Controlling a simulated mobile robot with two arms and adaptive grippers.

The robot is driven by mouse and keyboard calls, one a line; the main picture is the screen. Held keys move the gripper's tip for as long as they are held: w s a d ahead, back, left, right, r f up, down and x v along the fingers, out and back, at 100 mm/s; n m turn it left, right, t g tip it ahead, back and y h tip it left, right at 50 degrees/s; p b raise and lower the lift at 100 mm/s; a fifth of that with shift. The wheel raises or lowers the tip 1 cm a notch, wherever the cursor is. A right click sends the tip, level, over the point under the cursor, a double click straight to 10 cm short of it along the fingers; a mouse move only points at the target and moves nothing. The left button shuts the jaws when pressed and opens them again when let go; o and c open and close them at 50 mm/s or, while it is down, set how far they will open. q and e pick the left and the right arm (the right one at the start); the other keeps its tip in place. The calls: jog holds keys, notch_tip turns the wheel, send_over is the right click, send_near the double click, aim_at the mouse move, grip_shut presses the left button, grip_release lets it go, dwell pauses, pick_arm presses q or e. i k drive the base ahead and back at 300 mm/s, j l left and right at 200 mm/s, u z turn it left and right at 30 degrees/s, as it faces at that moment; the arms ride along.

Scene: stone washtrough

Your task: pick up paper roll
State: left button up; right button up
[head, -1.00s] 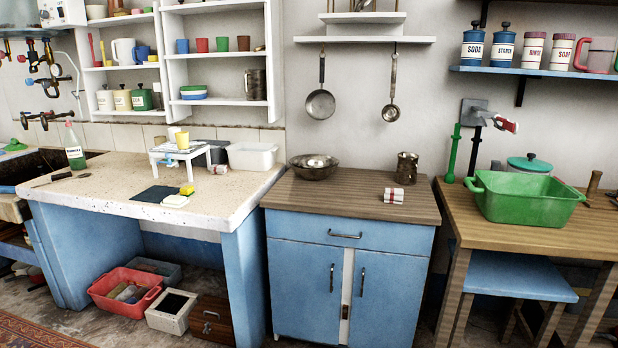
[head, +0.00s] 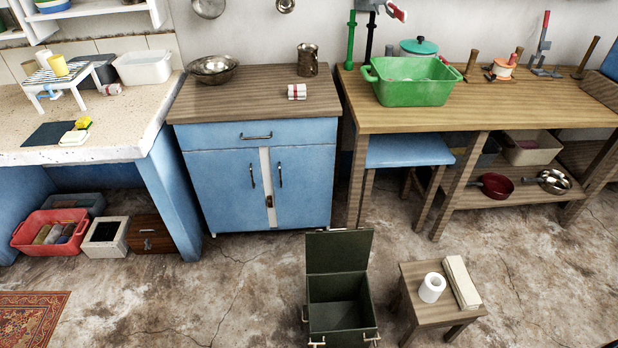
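The white paper roll (head: 432,288) stands upright on a small wooden stool (head: 420,314) at the lower right of the head view. A pale, flat, long folded thing (head: 461,282) lies beside it on the right, on the same stool top. Neither of my grippers shows in the head view.
An open dark green metal box (head: 338,300) stands on the floor left of the stool, its lid up. A blue cabinet (head: 230,190) and a wooden workbench (head: 480,112) stand behind. The stone floor (head: 255,285) between is mostly clear.

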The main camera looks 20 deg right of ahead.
aim_at(432, 287)
jog(key=z, duration=0.8)
